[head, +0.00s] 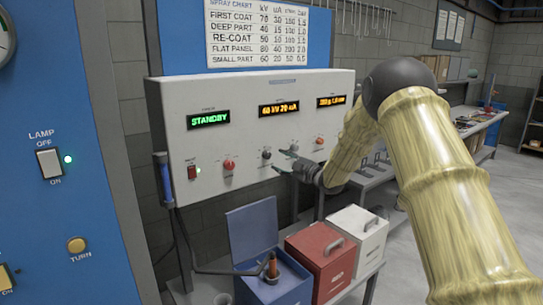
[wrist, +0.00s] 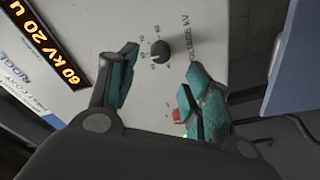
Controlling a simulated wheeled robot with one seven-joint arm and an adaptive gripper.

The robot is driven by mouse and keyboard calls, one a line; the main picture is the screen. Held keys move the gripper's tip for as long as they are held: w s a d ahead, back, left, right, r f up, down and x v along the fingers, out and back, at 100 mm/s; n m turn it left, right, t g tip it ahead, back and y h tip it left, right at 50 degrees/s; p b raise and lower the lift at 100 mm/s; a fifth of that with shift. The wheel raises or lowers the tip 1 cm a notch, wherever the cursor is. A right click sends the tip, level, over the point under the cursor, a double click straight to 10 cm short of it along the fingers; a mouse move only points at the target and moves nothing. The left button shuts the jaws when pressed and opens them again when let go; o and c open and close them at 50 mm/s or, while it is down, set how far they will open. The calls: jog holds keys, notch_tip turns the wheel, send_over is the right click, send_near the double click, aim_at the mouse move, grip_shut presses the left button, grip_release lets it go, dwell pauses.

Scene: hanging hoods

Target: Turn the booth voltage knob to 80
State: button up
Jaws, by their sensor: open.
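The booth voltage knob is small and dark (head: 266,154), on the sloped light panel under the amber display, which reads 60 kV 20 uA (head: 279,109). My gripper (head: 283,160) is open with teal fingertips, just right of the knob in the head view. In the wrist view my gripper (wrist: 158,78) is empty and apart from the knob.
A red knob (head: 229,165) sits left of the voltage knob, and an orange-red one (head: 319,140) to the right. A green display reads STANDBY (head: 208,119). Below stand an open blue box (head: 285,290), a red box (head: 318,255) and a white box (head: 357,235).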

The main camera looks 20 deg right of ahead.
aim_at(268, 156)
jog(key=shift+p+x, duration=1.2)
jog(key=shift+x, duration=2.3)
jog(key=c, duration=1)
jog(key=shift+c, duration=0.2)
